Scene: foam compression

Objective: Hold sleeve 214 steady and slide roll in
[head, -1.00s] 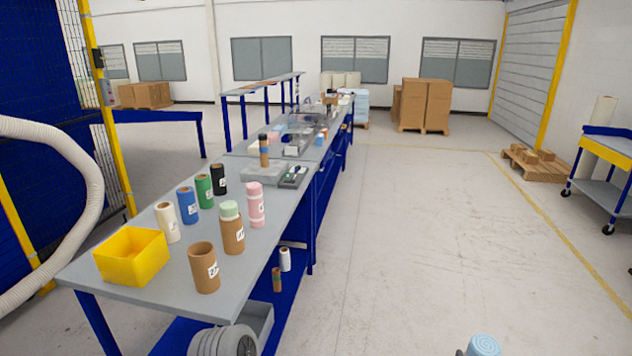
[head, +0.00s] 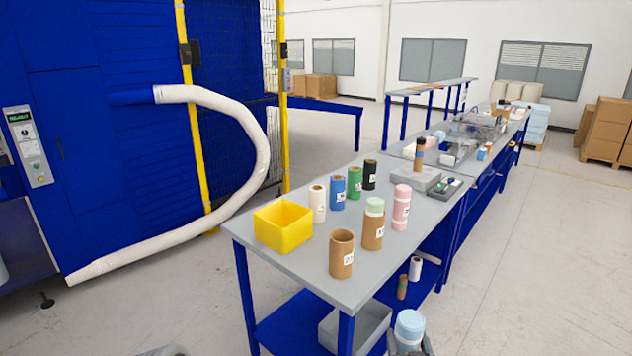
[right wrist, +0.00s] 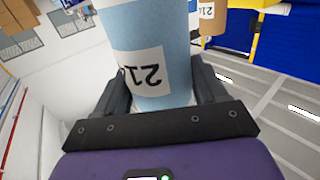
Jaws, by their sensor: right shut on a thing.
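My right gripper (head: 408,338) is shut on a light blue foam roll (head: 410,326) and holds it upright in front of the table's near right corner. In the right wrist view the roll (right wrist: 145,45) stands between both fingers; its white label shows an upside-down "21" and a cut-off digit. An open brown cardboard sleeve (head: 341,259) stands upright on the table, apart from the gripper; its label starts with "21", the last digit unclear. Another brown sleeve (head: 373,234) has a pale green roll sticking out of its top. My left gripper is not in view.
A yellow bin (head: 284,226) stands at the table's (head: 300,265) near left. White, blue, green and black rolls stand in a row behind, a pink one (head: 401,208) to the right. A grey bin (head: 370,330) is below. Clear floor lies to the right.

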